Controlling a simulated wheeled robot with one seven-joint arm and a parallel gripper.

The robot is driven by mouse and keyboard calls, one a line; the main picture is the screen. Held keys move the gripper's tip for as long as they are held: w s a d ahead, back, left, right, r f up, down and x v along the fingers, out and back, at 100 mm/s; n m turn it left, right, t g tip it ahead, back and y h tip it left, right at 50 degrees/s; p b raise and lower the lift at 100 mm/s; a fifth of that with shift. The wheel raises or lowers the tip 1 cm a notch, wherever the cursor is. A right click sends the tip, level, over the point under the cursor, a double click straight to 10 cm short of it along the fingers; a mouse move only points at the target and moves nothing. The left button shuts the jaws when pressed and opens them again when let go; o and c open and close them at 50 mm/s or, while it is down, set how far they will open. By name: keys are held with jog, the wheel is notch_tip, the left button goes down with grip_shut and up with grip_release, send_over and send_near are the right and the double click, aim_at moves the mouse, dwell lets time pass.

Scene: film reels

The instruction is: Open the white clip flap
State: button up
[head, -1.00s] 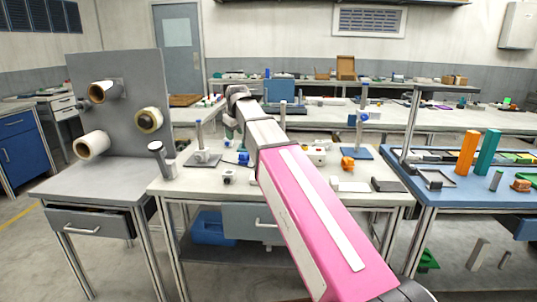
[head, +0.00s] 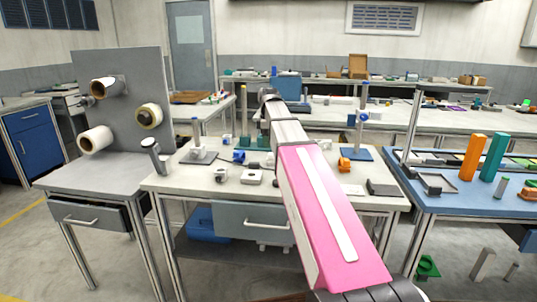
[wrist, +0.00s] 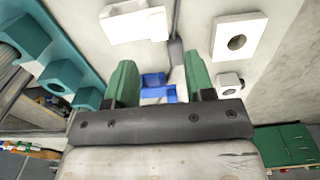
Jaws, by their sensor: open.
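I cannot tell for certain which white piece is the clip with the flap. In the wrist view, a white block (wrist: 135,23) lies at the top, beyond my left finger. A white plate with a round hole (wrist: 238,38) lies to the upper right, with a small white block with a hole (wrist: 229,84) below it. My gripper (wrist: 159,80) has its two green fingers apart, with nothing visibly held. A blue clip-like piece (wrist: 157,90) shows between them, seemingly beyond them. In the head view, my arm hides the gripper.
In the head view, the pale bench (head: 205,188) carries small white pieces, a blue piece (head: 239,157) and an orange piece (head: 345,164). A grey panel with rolls (head: 130,70) stands to the left. A teal rack (wrist: 50,65) shows at left in the wrist view.

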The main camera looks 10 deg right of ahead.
aim_at(269, 154)
jog(key=shift+f, duration=3.05)
jog(key=shift+w, duration=0.1)
grip_shut()
